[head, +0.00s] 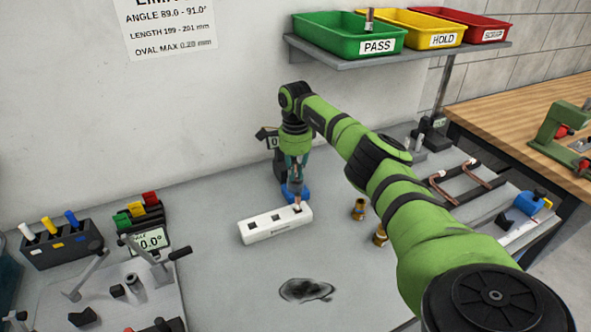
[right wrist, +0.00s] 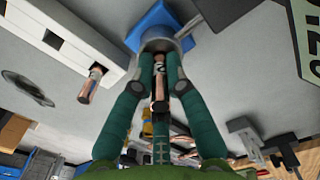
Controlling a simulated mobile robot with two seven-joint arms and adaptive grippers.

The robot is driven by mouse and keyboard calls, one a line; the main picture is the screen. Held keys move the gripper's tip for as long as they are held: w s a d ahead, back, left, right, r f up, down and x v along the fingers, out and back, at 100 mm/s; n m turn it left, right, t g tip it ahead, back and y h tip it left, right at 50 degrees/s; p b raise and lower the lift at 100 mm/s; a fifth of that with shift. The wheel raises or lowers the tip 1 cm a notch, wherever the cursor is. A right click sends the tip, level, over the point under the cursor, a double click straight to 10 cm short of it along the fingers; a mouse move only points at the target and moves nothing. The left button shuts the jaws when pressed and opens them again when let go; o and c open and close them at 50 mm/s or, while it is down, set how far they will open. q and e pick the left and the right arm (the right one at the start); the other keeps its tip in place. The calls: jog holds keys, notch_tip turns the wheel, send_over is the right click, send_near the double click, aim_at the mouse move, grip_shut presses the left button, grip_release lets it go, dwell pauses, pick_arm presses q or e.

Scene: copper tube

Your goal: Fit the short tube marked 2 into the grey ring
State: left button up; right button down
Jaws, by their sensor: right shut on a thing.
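My right gripper (head: 296,180) points down at the back of the grey bench, beside the white block (head: 250,231). In the right wrist view the gripper (right wrist: 160,58) is shut on a short copper tube (right wrist: 160,88); a dark mark on it looks like a 2. The grey ring (right wrist: 182,42) is at the fingertips, on a blue base (right wrist: 150,22). The base also shows in the head view (head: 290,196). The fingers cover part of the ring, so I cannot tell whether the tube's far end is inside it. My left gripper is not in view.
Another short tube (right wrist: 94,78) stands in the white block's end hole. Brass fittings (head: 358,209) stand to the right. Bent copper tubes (head: 470,180) lie further right. A bending fixture (head: 135,290) is at lower left. The front middle bench is clear except for a dark stain (head: 306,290).

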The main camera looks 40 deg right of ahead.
jog(key=shift+f, duration=0.2)
jog(key=c, duration=1.3)
grip_release()
jog(key=shift+o, duration=0.2)
jog(key=shift+r, duration=0.2)
jog(key=shift+r, duration=0.2)
notch_tip(320, 180, up, 11)
jog(key=shift+f+b, duration=0.15)
jog(key=shift+b, duration=1)
jog(key=shift+r, duration=0.55)
jog(key=shift+a+f, duration=0.1)
jog(key=shift+f, duration=0.05)
